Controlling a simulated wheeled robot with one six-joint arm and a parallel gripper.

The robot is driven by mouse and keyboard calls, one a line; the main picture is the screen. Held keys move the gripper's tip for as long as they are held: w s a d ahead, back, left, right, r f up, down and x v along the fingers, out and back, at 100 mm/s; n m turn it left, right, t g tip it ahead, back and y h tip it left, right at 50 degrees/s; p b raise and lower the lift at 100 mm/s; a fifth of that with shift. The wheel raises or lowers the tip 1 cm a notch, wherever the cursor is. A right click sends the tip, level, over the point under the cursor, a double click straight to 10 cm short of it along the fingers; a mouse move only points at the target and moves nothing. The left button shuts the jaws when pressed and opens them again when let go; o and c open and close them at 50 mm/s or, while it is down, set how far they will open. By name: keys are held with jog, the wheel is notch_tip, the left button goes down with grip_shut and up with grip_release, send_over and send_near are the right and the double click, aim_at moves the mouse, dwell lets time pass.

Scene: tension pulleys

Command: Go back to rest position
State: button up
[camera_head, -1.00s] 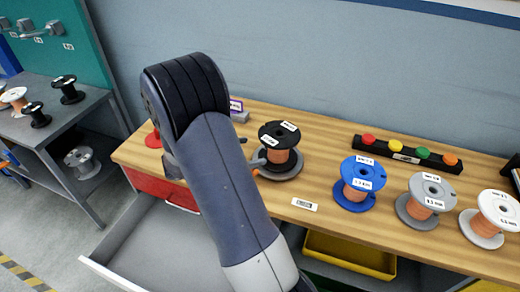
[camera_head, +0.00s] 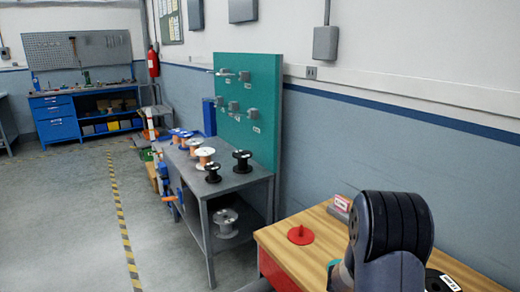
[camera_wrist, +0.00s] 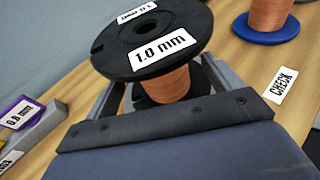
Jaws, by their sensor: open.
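My gripper (camera_wrist: 160,88) is open. In the wrist view its fingers reach forward on either side of a black spool (camera_wrist: 118,62) with copper wire and a "1.0 mm" label. The upper flange hides the fingertips, so I cannot tell whether they touch the spool. In the head view my arm is at the lower right, over the wooden workbench (camera_head: 300,262), and the gripper itself is hidden. Part of a black spool (camera_head: 440,284) shows beside the arm there.
A blue spool (camera_wrist: 272,28) and a "CHECK" label (camera_wrist: 281,85) lie to the right in the wrist view. A red piece (camera_head: 300,235) sits on the workbench. A grey table (camera_head: 230,183) with several spools stands by a green panel (camera_head: 262,95). Floor at left is open.

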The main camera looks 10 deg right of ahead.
jog(key=x, duration=0.2)
jog(key=shift+s+d+f, duration=0.1)
jog(key=shift+d, duration=0.3)
jog(key=shift+a, duration=0.1)
